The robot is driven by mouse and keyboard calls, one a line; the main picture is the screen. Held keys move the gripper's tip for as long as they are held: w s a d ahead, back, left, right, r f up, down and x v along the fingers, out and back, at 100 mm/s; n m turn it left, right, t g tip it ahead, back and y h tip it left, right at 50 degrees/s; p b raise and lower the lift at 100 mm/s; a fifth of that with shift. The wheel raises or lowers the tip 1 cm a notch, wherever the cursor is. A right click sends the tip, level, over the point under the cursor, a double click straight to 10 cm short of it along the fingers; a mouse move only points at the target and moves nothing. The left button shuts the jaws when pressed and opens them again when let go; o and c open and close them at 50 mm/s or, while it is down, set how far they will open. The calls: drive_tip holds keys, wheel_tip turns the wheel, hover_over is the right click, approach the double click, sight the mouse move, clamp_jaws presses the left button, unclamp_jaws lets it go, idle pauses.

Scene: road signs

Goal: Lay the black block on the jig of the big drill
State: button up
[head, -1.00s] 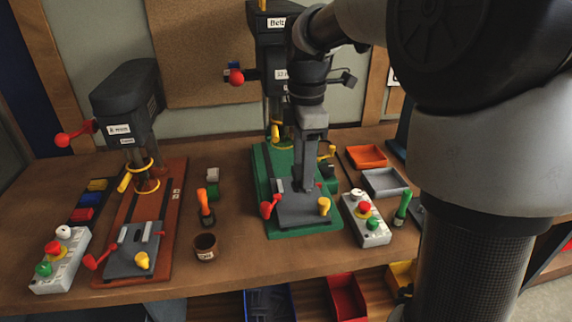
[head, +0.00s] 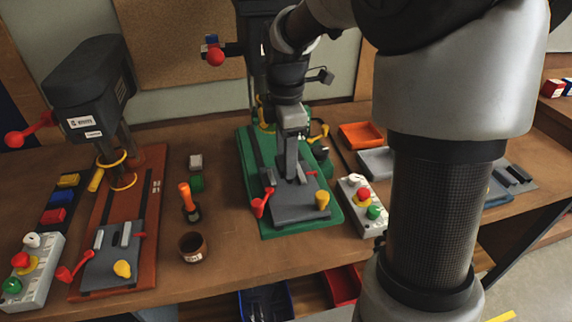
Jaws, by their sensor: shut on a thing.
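The big drill (head: 256,45) stands at the back middle on a green base (head: 253,203). Its dark grey jig (head: 302,214) lies at the front of that base, with a red lever (head: 260,203) on the left and a yellow knob (head: 322,200) on the right. My gripper (head: 291,176) points down just above the jig, its narrow grey end low over the jig's back part. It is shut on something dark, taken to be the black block. The block is hardly told apart from the jig, and I cannot tell whether it touches it.
A smaller drill (head: 90,80) on a red-brown base (head: 140,200) stands left, with its own jig (head: 110,262). An orange-handled tool (head: 187,200) and brown cup (head: 193,248) stand between the drills. A button box (head: 360,205) and orange tray (head: 362,136) are right of the green base.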

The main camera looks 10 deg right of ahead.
drive_tip(key=shift+f, duration=1.2)
drive_tip(key=shift+f, duration=0.2)
drive_tip(key=o, duration=1.1)
